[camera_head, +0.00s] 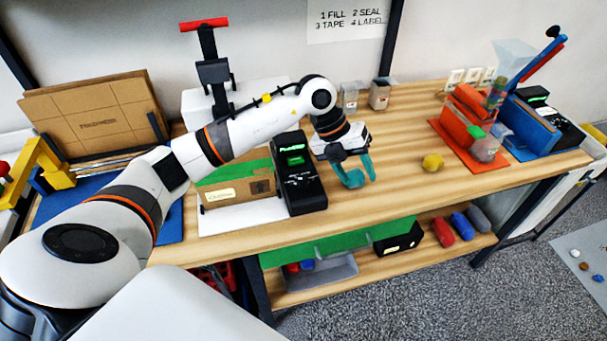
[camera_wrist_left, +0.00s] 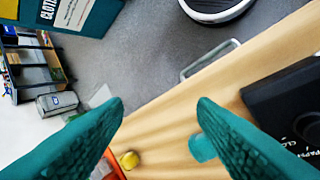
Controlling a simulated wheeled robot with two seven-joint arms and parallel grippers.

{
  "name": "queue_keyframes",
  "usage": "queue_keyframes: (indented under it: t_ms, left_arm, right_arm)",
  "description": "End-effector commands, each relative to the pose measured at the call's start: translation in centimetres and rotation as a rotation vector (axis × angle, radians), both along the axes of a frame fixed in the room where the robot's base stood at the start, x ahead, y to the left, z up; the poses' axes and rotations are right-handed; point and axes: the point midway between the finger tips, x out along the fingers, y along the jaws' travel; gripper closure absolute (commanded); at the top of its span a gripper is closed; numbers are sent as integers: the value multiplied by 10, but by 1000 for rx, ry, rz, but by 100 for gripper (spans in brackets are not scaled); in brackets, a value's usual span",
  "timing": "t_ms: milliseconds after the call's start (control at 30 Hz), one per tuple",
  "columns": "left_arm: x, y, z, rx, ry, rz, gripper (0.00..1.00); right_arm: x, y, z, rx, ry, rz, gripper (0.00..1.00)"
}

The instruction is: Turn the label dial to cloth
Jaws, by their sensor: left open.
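A black label device (camera_head: 305,188) with a lit green screen stands on the bench beside a cardboard box. My left gripper (camera_head: 363,178) is just right of the device, its teal fingers open with nothing visible between them. The open fingers (camera_wrist_left: 160,112) fill the lower part of that view.
The cardboard box (camera_head: 238,187) on a white board (camera_head: 240,217) is left of the device. A yellow lump (camera_head: 432,162) lies to the gripper's right on open bench (camera_head: 450,190). The bench's front edge is near the gripper.

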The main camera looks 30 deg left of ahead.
Motion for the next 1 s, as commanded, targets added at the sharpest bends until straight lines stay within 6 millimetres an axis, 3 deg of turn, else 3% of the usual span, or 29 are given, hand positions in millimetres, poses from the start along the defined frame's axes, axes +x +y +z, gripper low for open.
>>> queue_keyframes:
  t_ms: [33, 100, 200, 300, 467, 1000]
  left_arm:
    - [5, 35, 4, 131, 33, 45, 48]
    - [6, 74, 8, 277, 84, 106, 48]
    - [4, 112, 17, 416, 138, 178, 48]
    - [1, 129, 22, 480, 167, 215, 48]
    - [0, 133, 11, 494, 177, 222, 48]
    - [0, 131, -84, 490, 176, 218, 48]
  right_arm:
    - [0, 0, 0, 0, 0, 0, 11]
    - [0, 0, 0, 0, 0, 0, 11]
    - [0, 0, 0, 0, 0, 0, 11]
    - [0, 0, 0, 0, 0, 0, 11]
    - [0, 0, 6, 0, 0, 0, 11]
    - [0, 0, 34, 0, 0, 0, 11]
